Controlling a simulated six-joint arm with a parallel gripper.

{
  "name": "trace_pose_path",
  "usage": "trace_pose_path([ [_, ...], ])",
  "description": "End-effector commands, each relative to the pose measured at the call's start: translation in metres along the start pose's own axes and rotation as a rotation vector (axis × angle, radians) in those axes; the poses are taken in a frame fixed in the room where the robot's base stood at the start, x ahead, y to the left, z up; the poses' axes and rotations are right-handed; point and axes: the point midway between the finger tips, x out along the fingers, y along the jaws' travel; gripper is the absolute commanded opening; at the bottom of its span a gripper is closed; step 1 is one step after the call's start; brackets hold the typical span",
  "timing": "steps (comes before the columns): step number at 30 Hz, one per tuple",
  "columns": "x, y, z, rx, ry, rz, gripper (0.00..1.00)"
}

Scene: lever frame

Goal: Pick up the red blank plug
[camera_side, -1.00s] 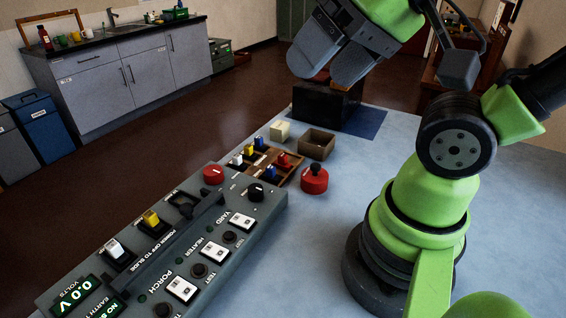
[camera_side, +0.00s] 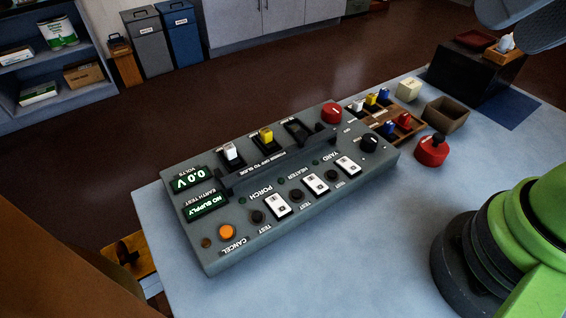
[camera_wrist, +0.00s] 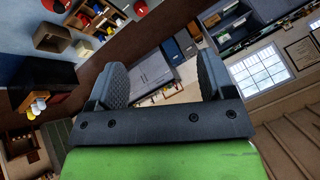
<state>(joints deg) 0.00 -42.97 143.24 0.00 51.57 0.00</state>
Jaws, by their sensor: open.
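In the side view a small red plug (camera_side: 404,119) stands upright in a wooden tray (camera_side: 408,134), beside a blue plug (camera_side: 389,127). White, yellow and blue plugs stand in the tray's back row. My gripper (camera_side: 520,22) is at the top right corner, partly cut off by the frame, high above and apart from the tray. In the wrist view my gripper (camera_wrist: 165,70) has its two grey fingers spread with nothing between them. The tray shows at the top left there (camera_wrist: 95,14); its plugs are too small to tell apart surely.
A grey control panel (camera_side: 275,235) adjoins the tray's left. A red round object with a black knob (camera_side: 432,151), an open brown box (camera_side: 445,114) and a cream block (camera_side: 410,89) stand close by. A black box (camera_side: 468,72) stands behind. The table front is clear.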

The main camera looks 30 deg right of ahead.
Motion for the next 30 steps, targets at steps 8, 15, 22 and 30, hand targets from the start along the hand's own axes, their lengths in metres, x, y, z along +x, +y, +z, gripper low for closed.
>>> trace_pose_path([
  [8, 0.000, 0.000, 0.000, 0.000, 0.000, 0.000, 0.52],
  [15, 0.000, 0.000, 0.000, 0.000, 0.000, 0.000, 0.51],
  [22, 0.012, 0.005, -0.022, -0.029, -0.042, 0.063, 0.51],
  [30, 0.070, 0.044, -0.085, -0.144, -0.203, 0.220, 0.51],
])
